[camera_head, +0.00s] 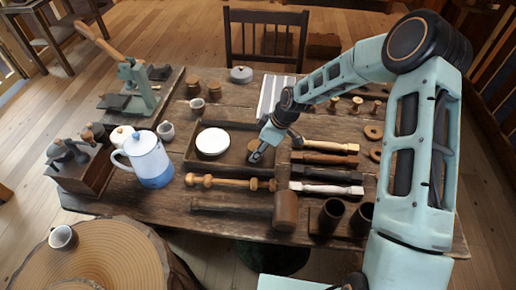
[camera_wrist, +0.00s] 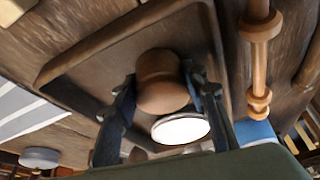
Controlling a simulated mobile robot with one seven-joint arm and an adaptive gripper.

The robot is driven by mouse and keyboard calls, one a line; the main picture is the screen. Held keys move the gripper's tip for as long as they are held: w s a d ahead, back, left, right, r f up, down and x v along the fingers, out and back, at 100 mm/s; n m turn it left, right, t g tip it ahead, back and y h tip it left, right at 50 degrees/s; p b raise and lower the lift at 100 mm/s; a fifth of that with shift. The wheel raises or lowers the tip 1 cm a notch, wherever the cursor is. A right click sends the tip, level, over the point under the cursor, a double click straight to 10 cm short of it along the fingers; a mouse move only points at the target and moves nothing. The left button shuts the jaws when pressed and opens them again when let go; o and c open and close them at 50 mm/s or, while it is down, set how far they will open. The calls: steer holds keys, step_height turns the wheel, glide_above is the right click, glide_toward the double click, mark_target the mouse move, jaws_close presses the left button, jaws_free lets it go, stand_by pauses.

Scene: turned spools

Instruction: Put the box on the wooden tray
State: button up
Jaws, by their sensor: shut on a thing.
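The wooden tray (camera_head: 222,171) is a shallow dark tray in the middle of the table. In the wrist view its floor (camera_wrist: 85,72) lies beyond my fingers. A white round lid or dish (camera_head: 212,142) sits in its left part and also shows in the wrist view (camera_wrist: 181,129). My gripper (camera_head: 257,154) is low over the tray's right part. In the wrist view my gripper (camera_wrist: 163,95) is shut on the box (camera_wrist: 160,82), a small round brown turned wooden piece. The box is within the tray's outline; I cannot tell whether it touches the floor.
A turned spindle (camera_head: 230,183) and a mallet (camera_head: 285,210) lie in front of the tray. Several chisels (camera_head: 328,174) lie to its right. A white and blue pot (camera_head: 149,160) stands to its left.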

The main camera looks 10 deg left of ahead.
steer(key=shift+r, duration=0.1)
steer(key=o, duration=1.3)
steer(key=shift+c, duration=0.2)
steer(key=shift+r, duration=0.15)
steer(key=v, duration=1.1)
steer(key=shift+d+r, duration=0.2)
steer(key=shift+r, duration=0.1)
